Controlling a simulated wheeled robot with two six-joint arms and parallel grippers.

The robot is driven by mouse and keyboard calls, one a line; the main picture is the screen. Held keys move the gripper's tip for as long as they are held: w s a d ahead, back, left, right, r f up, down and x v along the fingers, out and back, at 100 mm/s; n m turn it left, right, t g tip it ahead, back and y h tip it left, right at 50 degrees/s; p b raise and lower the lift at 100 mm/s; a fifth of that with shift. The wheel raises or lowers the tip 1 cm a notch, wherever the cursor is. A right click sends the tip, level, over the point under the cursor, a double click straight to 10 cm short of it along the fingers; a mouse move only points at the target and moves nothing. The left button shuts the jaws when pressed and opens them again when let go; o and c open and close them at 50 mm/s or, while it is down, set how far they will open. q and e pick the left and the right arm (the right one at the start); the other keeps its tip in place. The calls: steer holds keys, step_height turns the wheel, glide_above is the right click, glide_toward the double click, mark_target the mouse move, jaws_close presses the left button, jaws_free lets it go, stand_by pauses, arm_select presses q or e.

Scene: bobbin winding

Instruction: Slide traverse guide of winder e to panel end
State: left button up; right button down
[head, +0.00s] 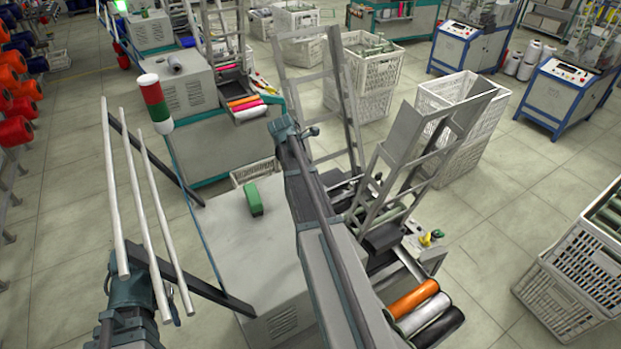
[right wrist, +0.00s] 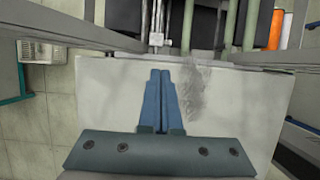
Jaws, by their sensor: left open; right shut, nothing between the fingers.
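The nearest winder has a grey housing (head: 245,240) with a green block (head: 253,199) on top. No letter on it is readable. In the right wrist view my right gripper (right wrist: 160,75) is shut and empty, in front of a pale panel (right wrist: 105,92). Just beyond its tips is a small metal fitting (right wrist: 157,38) on thin rods; I cannot tell if it is the traverse guide.
Orange, white and black rolls (head: 412,298) lie at the winder's front right. Grey ladder-like frames (head: 440,140) rise beside it. White crates (head: 465,105) stand behind, another (head: 575,270) at right. A red-green signal light (head: 155,102) stands at left.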

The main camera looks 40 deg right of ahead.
steer(key=b+x, duration=0.8)
steer(key=x, duration=0.1)
steer(key=shift+f, duration=0.1)
steer(key=shift+s, duration=0.1)
steer(key=shift+d, duration=0.1)
steer(key=s+d, duration=0.1)
steer(key=d, duration=1.5)
steer(key=shift+s, duration=0.4)
